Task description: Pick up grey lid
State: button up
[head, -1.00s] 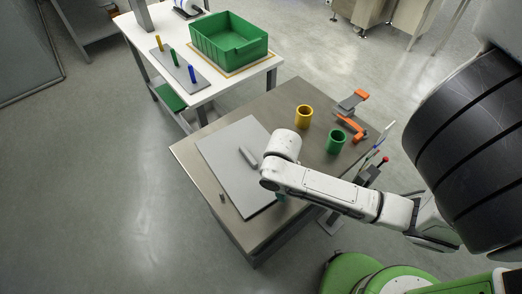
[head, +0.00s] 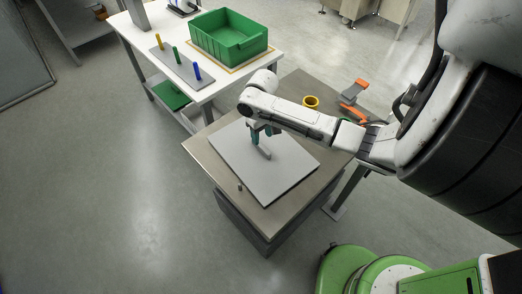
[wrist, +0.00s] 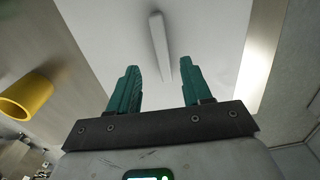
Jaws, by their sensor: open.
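The grey lid (head: 287,170) is a flat square panel lying on the brown-topped table. A narrow grey bar handle (head: 264,153) stands near its middle. In the wrist view the lid (wrist: 215,45) fills the centre and the handle (wrist: 159,40) lies ahead, between the lines of the fingers. My gripper (head: 261,133) has teal fingers pointing down over the lid, close to the handle. In the wrist view my gripper (wrist: 160,68) is open with nothing between its fingers. I cannot tell the exact height gap to the handle.
A yellow cup (head: 311,102) stands behind my arm, with an orange-and-grey tool (head: 354,91) beyond it. A small dark peg (head: 239,188) stands at the near table edge. A white table (head: 150,62) with a green crate (head: 230,38) stands behind, left.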

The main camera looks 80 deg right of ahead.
aim_at(261, 145)
jog(key=shift+a+f+p, duration=0.15)
jog(key=shift+f+p, duration=0.25)
jog(key=shift+f, duration=2.6)
jog(key=shift+c, duration=0.2)
grip_shut()
